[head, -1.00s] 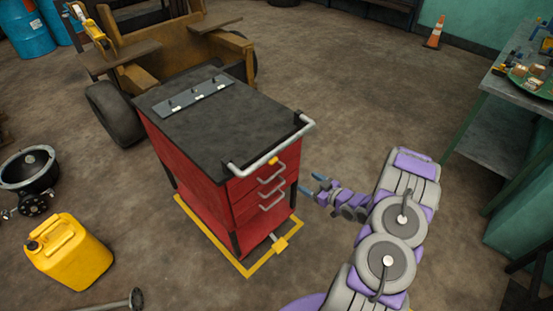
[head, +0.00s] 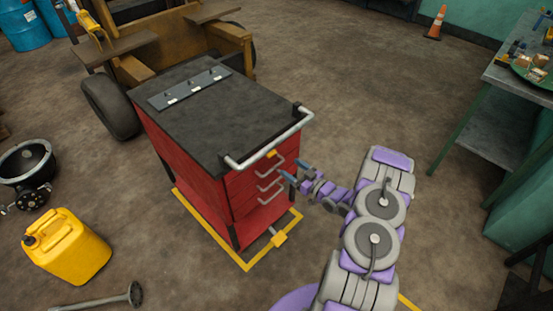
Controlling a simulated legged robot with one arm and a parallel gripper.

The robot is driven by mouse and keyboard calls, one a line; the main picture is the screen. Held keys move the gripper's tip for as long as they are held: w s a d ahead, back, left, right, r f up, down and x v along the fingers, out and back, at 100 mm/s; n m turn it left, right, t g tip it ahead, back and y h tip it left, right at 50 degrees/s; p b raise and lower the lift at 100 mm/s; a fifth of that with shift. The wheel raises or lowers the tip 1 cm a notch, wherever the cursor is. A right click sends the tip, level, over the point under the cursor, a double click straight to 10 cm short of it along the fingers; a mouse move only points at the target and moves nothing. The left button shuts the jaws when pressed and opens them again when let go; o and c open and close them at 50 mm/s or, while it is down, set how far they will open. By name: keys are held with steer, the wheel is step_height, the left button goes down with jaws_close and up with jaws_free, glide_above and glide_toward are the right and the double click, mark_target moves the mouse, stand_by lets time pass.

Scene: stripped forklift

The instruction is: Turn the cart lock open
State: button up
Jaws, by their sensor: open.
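The red cart (head: 185,168) with a dark top stands in the middle, with a silver push handle (head: 270,142) along its upper front edge. Several silver drawer pulls are on its front. A small yellow piece (head: 272,154) sits at the top of the drawer front, and a yellow block with a grey bar (head: 280,239) is low at the cart's foot. I cannot tell which of these is the lock. My gripper (head: 292,173) is open and empty, its blue-grey fingertips close to the drawer pulls. I cannot tell whether they touch.
A yellow floor frame (head: 247,268) surrounds the cart's foot. A yellow jerrycan (head: 65,245) and a metal rod (head: 105,298) lie left. The stripped forklift (head: 160,50) is behind. A workbench (head: 510,85) stands right.

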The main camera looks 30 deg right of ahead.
mark_target(273, 155)
steer(key=b+x, duration=0.1)
steer(key=x, duration=0.8)
steer(key=shift+a+b, duration=0.1)
steer(key=shift+b, duration=0.3)
steer(key=c, duration=1.1)
